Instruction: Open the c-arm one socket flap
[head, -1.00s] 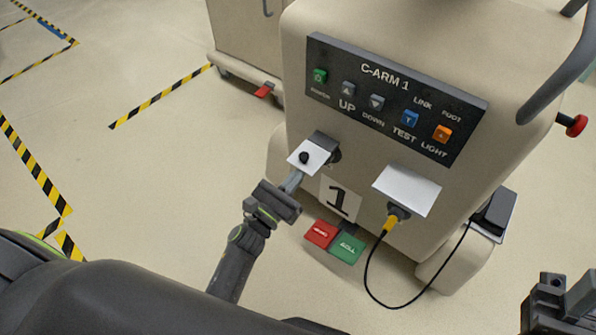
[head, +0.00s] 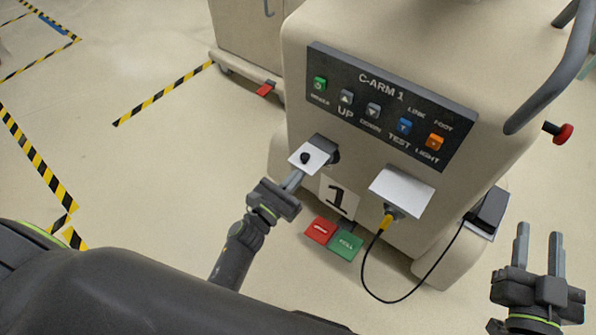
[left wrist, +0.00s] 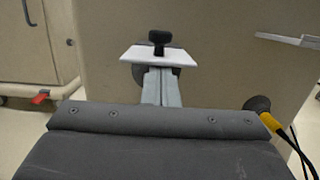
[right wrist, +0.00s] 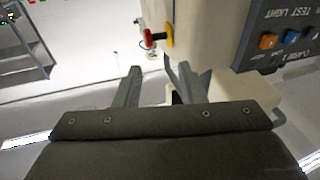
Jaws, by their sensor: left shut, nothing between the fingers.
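The C-ARM 1 cart (head: 300,110) stands ahead with two socket flaps on its front. The left flap (head: 308,157) is a white plate with a black knob, sticking out from a dark socket mount. It also shows in the left wrist view (left wrist: 140,55). My left gripper (head: 296,178) is shut and empty, its fingertips just below that flap's underside; I cannot tell whether they touch it. The right flap (head: 402,190) is a white plate above a socket holding a yellow plug (head: 387,221). My right gripper (head: 541,250) is open and empty, right of the cart.
A black cable runs from the yellow plug to a dark foot pedal (head: 489,207). Red (head: 320,231) and green (head: 346,246) floor pedals lie below the number 1 label. A grey handle (head: 555,75) and red knob (head: 563,133) stick out at the right. Another cart (head: 243,45) stands behind left.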

